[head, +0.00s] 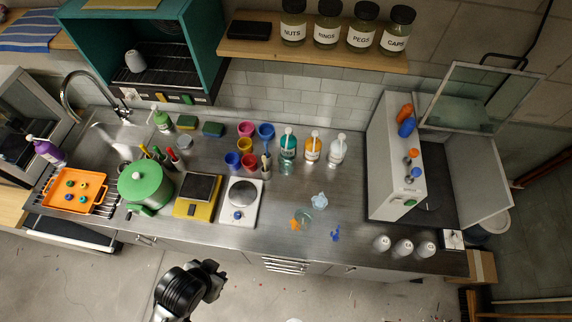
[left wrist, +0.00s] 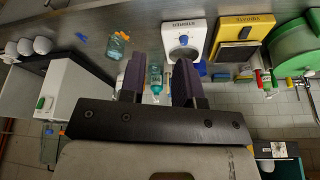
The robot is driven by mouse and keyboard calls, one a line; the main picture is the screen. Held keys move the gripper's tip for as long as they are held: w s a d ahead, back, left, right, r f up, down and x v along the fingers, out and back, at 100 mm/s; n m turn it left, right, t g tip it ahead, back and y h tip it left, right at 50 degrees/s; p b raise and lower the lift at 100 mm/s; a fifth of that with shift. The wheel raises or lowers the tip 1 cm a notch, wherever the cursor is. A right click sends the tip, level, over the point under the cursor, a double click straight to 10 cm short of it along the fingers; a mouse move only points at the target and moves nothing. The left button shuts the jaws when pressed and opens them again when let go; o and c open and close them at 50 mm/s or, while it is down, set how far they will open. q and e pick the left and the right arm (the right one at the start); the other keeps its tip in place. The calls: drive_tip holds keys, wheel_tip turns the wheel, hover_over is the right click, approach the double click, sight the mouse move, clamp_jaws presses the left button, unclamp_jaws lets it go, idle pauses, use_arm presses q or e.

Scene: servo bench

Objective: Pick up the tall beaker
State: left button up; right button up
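A clear glass vessel, seemingly the tall beaker, stands on the steel worktop right of the white stirrer in the head view (head: 305,215). It also shows in the left wrist view (left wrist: 117,45), where it looks upright and small. Its exact height is hard to judge. My left gripper (left wrist: 158,62) shows in the left wrist view with its two dark purple fingers apart and nothing held between them. The beaker is apart from the fingers, to their left in that picture. My right gripper is in neither view.

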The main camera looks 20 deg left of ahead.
use_arm(q)
drive_tip(key=o, duration=1.3)
drive_tip(key=shift+a, duration=0.15)
drive_tip(key=shift+c, duration=0.2)
